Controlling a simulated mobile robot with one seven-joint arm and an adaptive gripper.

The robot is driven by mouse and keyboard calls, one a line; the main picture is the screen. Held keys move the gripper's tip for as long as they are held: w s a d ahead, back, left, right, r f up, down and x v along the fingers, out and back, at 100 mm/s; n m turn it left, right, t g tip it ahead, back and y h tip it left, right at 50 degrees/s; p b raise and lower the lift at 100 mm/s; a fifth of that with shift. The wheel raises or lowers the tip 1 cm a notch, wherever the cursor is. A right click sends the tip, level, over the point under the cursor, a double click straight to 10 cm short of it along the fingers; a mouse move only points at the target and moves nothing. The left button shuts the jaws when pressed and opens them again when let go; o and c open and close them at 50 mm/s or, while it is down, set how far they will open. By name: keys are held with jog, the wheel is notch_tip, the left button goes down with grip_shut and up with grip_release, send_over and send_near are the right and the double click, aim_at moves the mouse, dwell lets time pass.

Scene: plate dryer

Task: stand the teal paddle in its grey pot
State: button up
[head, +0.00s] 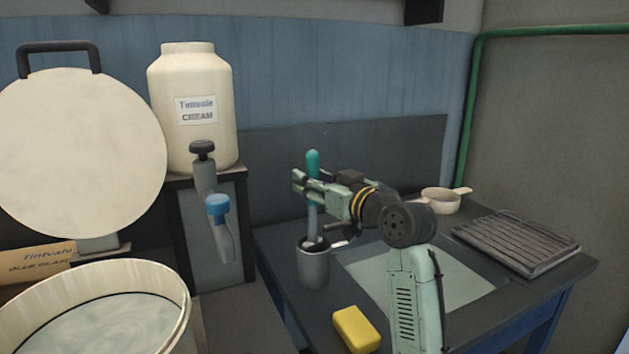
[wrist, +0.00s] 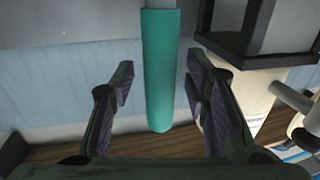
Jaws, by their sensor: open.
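The teal paddle stands upright, its teal handle (head: 313,162) at the top and its grey shaft (head: 312,222) running down into the mouth of the grey pot (head: 313,268). The pot stands at the left front of the dark bench; the paddle's lower end is hidden inside it. My gripper (head: 303,187) is level with the lower part of the handle, coming from the right. In the wrist view the handle (wrist: 161,80) lies between the two spread fingers (wrist: 160,82), with a gap on each side.
A yellow sponge (head: 356,329) lies on the bench in front of my arm. A cream scoop or pan (head: 440,202) and a ribbed grey rack (head: 517,242) are at the right. A cream jar (head: 192,105) with taps below stands left; a round tub (head: 180,318) is at lower left.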

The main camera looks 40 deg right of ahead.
jog(key=shift+r+p, duration=0.3)
jog(key=shift+r, duration=0.05)
jog(key=s+b, duration=0.4)
jog(key=s, duration=0.8)
jog(key=shift+a+f, duration=0.15)
